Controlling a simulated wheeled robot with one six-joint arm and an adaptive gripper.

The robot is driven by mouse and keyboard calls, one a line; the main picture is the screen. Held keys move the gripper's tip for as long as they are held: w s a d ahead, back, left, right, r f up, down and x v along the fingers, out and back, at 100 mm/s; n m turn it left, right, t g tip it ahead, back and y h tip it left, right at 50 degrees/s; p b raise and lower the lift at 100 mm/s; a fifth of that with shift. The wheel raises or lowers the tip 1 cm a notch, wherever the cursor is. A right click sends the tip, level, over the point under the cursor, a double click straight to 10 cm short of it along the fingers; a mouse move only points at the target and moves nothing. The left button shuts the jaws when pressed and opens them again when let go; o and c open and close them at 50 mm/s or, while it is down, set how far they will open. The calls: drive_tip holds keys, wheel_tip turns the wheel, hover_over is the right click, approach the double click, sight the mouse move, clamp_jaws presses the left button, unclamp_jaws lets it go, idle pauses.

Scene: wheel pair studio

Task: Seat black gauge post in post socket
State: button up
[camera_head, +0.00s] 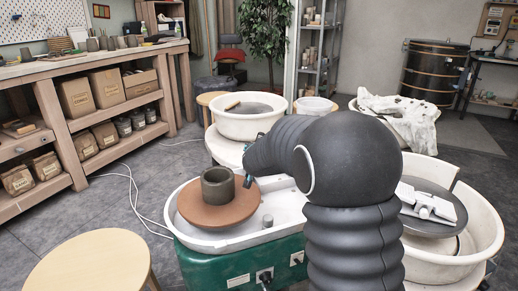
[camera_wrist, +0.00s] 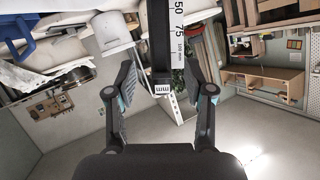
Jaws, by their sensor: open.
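The black gauge post (camera_wrist: 160,28) shows in the wrist view, with white scale marks and a white "mm" label near its lower end in the picture. It lies between the two fingers of my gripper (camera_wrist: 160,76), with a visible gap on each side. My gripper is open. In the head view my gripper (camera_head: 248,181) is mostly hidden behind my arm, close to the right side of a grey clay cylinder. A short grey cylinder (camera_head: 267,221) stands on the wheel's pan; I cannot tell whether it is the post socket. I cannot make out the post in the head view.
The grey clay cylinder (camera_head: 217,187) stands on a brown wheel disc (camera_head: 206,214) in a white pan (camera_head: 200,240) on a green base. A round wooden stool (camera_head: 92,263) is at front left. Other white wheel basins (camera_head: 248,123) stand behind and at right.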

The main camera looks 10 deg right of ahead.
drive_tip(key=v, duration=0.7)
drive_tip(key=shift+s+p, duration=0.15)
drive_tip(key=shift+p, duration=0.2)
